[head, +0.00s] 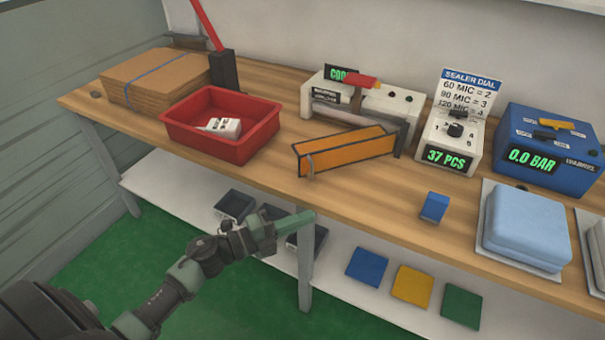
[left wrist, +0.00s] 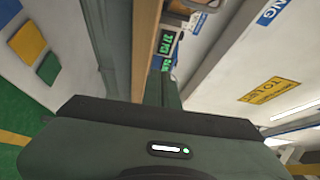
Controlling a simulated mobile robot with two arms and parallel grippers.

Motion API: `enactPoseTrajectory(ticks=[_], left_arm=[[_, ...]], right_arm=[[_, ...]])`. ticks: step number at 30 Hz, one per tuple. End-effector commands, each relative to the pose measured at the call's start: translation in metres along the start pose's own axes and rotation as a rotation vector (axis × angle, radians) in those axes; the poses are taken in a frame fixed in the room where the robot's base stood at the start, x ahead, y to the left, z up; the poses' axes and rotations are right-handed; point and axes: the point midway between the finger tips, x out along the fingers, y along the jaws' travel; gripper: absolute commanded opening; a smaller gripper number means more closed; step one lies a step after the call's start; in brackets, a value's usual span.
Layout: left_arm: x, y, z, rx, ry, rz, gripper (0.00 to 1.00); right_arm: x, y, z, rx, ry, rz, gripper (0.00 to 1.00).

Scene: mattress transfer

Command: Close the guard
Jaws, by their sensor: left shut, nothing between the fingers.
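The guard (head: 346,151) is an orange panel with a dark frame in the head view. It juts out over the bench top in front of the white sealer (head: 388,98), and a small grey handle (head: 310,164) shows at its left front corner. I cannot tell how it is hinged. My left gripper (head: 304,217) is shut and empty, at the bench's front edge, in front of and below the guard and apart from it. In the left wrist view its fingers (left wrist: 155,92) are together. My right gripper is not in view.
A red bin (head: 222,148) stands left of the guard. A white counter box (head: 451,140), a blue box (head: 550,148) and a small blue block (head: 434,207) are to the right. The bench front edge and a lower shelf (head: 330,262) with trays lie near my arm.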

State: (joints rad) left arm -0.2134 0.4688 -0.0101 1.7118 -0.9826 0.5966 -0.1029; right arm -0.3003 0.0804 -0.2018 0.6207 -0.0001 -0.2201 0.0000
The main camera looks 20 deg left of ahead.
Motion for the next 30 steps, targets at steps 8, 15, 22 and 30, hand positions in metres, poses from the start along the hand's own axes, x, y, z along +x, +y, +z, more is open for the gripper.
enactPoseTrajectory(ticks=[8, 15, 22, 30], left_arm=[[-0.033, -0.035, -0.020, 0.016, -0.399, -0.011, 0.00], [-0.042, -0.042, -0.012, 0.035, -0.496, -0.005, 0.00], [-0.005, -0.044, 0.006, 0.034, -0.492, -0.006, 0.00], [0.045, -0.043, 0.033, 0.032, -0.490, -0.006, 0.00]], right_arm=[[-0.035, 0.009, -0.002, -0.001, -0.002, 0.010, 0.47], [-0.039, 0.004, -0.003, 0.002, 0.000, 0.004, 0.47], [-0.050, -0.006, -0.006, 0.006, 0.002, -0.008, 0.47], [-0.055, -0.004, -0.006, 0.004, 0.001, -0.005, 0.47]])
